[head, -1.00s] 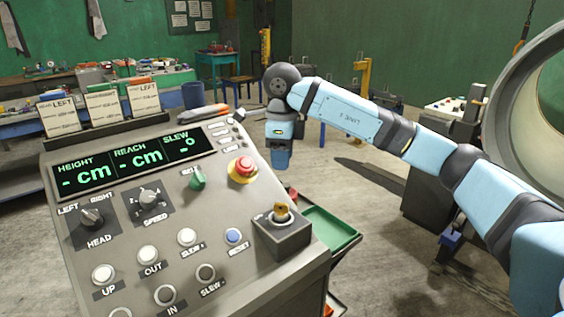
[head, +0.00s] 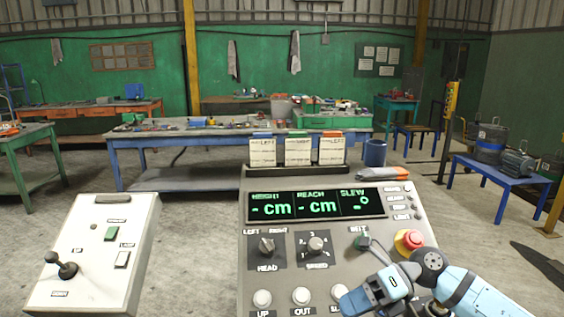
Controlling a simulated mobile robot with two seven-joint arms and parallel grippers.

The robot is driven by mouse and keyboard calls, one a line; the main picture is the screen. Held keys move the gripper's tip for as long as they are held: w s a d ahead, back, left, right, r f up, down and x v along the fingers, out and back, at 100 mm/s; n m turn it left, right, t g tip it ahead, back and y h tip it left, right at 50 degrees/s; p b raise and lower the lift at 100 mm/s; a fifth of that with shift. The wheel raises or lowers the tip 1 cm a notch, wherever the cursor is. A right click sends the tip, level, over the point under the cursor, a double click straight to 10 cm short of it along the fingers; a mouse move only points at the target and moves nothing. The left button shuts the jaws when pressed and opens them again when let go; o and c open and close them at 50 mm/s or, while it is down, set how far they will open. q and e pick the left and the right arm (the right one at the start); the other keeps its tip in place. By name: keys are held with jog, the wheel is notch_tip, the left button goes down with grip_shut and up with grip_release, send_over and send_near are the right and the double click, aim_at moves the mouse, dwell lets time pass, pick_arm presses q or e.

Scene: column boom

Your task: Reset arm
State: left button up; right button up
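The control console (head: 228,225) stands in front of me, its display (head: 316,204) showing HEIGHT, REACH and SLEW with dashes. The HEAD knob (head: 267,247), SPEED knob (head: 316,245), UP button (head: 262,298) and OUT button (head: 301,297) are visible. The blue RESET button is not visible. My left gripper is out of view.
A second panel (head: 95,250) with a black joystick (head: 62,265) and a green button stands on the left. Cards (head: 298,151) stand along the console's back edge. A long blue workbench (head: 235,133) and a blue table (head: 510,178) stand behind, with open floor between.

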jog(key=s+a+r+m+t+y+p, duration=0.2)
jog(key=a+m+t+y, duration=0.1)
jog(key=a+m+y, duration=0.15)
jog(key=s+d+f+n+t+h+p, duration=0.4)
jog(key=s+f+n+h, duration=0.3)
jog(key=f+n, duration=0.4)
jog(key=s+d+f+n+t+h+p, duration=0.5)
jog(key=s+f+n, duration=0.5)
jog(key=n, duration=1.4)
jog(key=d+f+t+h, duration=0.1)
jog(key=d+t+h, duration=0.1)
jog(key=h, duration=0.1)
jog(key=shift+s+d, duration=0.15)
jog(key=shift+s, duration=0.1)
jog(key=shift+r, duration=0.1)
